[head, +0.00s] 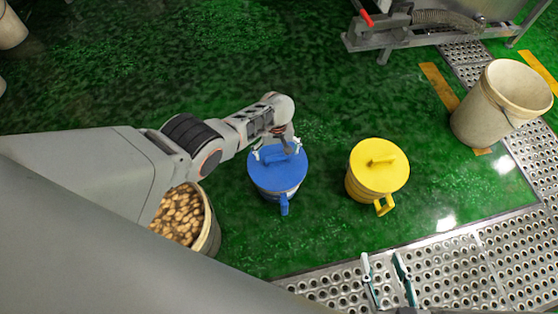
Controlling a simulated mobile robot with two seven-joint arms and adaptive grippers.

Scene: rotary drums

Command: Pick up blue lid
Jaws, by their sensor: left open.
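The blue lid (278,177) sits on a round container on the green floor, near the middle of the head view. It has a raised handle on top, and a blue handle sticks out at the container's front. My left gripper (277,152) is over the lid's back part, with its fingers apart on either side of the top handle. It is open, and I cannot tell whether it touches the lid. My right gripper (388,280) shows at the bottom edge, over the metal grating, with its two fingers apart and nothing between them.
A container with a yellow lid (377,171) stands to the right. A bucket of round brown items (181,216) stands at the left, partly behind my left arm. An empty beige bucket (484,118) is at the far right. Perforated metal grating (500,256) borders the green floor.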

